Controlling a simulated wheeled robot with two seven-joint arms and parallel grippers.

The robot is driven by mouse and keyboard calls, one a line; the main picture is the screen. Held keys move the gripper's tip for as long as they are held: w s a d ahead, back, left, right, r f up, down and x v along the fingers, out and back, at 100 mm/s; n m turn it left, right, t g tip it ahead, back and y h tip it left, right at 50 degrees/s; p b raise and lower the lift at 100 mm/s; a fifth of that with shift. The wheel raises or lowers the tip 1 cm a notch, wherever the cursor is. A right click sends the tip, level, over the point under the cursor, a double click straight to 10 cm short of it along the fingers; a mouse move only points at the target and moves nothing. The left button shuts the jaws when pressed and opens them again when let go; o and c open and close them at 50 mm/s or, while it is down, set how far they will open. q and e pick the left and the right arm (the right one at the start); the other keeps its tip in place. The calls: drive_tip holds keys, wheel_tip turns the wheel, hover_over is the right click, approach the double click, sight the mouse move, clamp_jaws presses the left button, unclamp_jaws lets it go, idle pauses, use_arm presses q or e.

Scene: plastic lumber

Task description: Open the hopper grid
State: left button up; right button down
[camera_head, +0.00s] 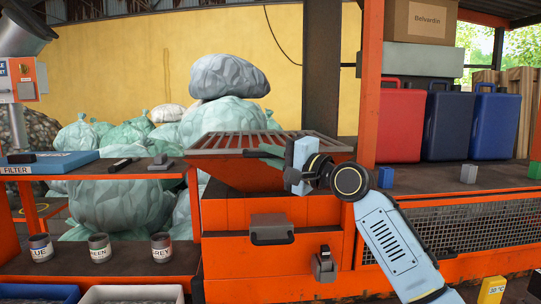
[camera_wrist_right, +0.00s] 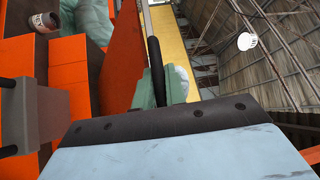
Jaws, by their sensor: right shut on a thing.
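The orange hopper (camera_head: 240,176) stands in the middle of the head view, with the grey barred hopper grid (camera_head: 225,142) across its top. The grid looks down on the hopper; I cannot tell if it is slightly raised. My right gripper (camera_head: 271,156) is at the grid's front edge, its arm coming from the lower right. In the right wrist view, the green fingers of this gripper (camera_wrist_right: 162,90) are shut around a dark bar, the grid's handle (camera_wrist_right: 156,62). The wrist hides part of the hopper's right front. My left gripper is not in view.
A dark front handle (camera_head: 271,229) and a latch (camera_head: 324,263) sit on the orange body below. Three labelled cups (camera_head: 100,247) stand on the left shelf. An orange post (camera_head: 371,90) rises right of the hopper. Large green bags (camera_head: 120,195) lie behind.

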drive_tip(key=w+r+p, duration=0.3)
drive_tip(key=r+p, duration=0.5)
drive_tip(key=r, duration=0.3)
drive_tip(key=w+r+m+p, duration=0.1)
drive_tip(key=w+r+p, duration=0.3)
drive_tip(key=r+p, duration=0.4)
drive_tip(key=shift+w+r+h, duration=0.3)
drive_tip(key=shift+r+h, duration=0.1)
drive_tip(key=shift+r, duration=1.85)
drive_tip(key=c, duration=1.5)
unclamp_jaws()
drive_tip(key=shift+o, duration=0.2)
